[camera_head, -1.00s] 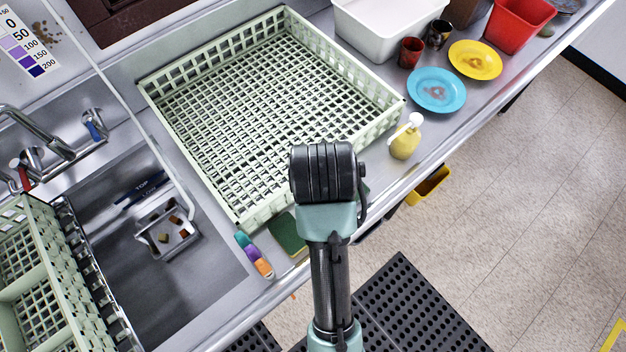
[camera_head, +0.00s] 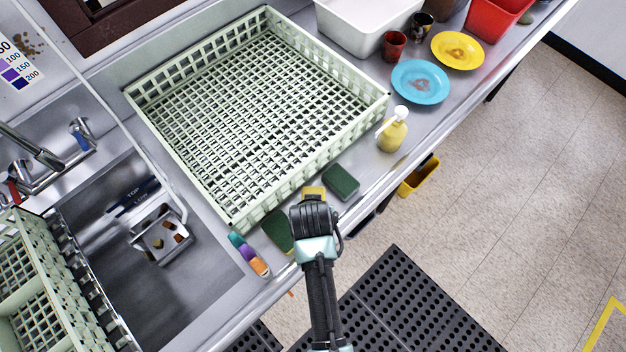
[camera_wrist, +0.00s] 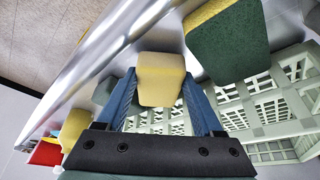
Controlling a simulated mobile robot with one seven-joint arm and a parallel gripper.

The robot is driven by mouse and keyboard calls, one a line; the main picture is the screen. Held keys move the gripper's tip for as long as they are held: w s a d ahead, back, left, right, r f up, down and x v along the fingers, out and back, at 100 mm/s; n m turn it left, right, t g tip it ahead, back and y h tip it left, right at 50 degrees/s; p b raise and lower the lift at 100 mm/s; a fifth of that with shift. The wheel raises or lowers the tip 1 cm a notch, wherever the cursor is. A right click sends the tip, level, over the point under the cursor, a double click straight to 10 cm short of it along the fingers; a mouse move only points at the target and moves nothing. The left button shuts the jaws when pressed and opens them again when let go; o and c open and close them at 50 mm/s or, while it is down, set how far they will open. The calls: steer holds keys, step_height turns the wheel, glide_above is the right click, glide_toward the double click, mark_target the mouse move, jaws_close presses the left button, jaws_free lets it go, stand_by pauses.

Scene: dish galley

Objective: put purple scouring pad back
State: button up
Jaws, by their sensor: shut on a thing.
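My gripper (camera_wrist: 160,76) is shut on a yellow sponge-like block (camera_wrist: 160,88), with a blue finger on each side of it. In the head view the block (camera_head: 314,192) shows just beyond my wrist, by the rack's near corner side. Only yellow faces show; whether it has a purple face is hidden. A small object with teal, purple and orange bands (camera_head: 249,254) lies on the counter left of my gripper. A green-topped sponge (camera_head: 277,231) lies beside it, large in the wrist view (camera_wrist: 229,42). A dark green pad (camera_head: 341,182) lies right of my gripper.
A pale green dish rack (camera_head: 180,180) fills the counter behind. A yellow pump bottle (camera_head: 392,136), blue plate (camera_head: 420,82) and yellow plate (camera_head: 458,50) stand to the right. The sink (camera_head: 190,280) is at left. The counter's front edge (camera_head: 300,262) is close to my gripper.

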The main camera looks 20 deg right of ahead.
steer(key=shift+f, duration=0.35)
steer(key=o, duration=1.2)
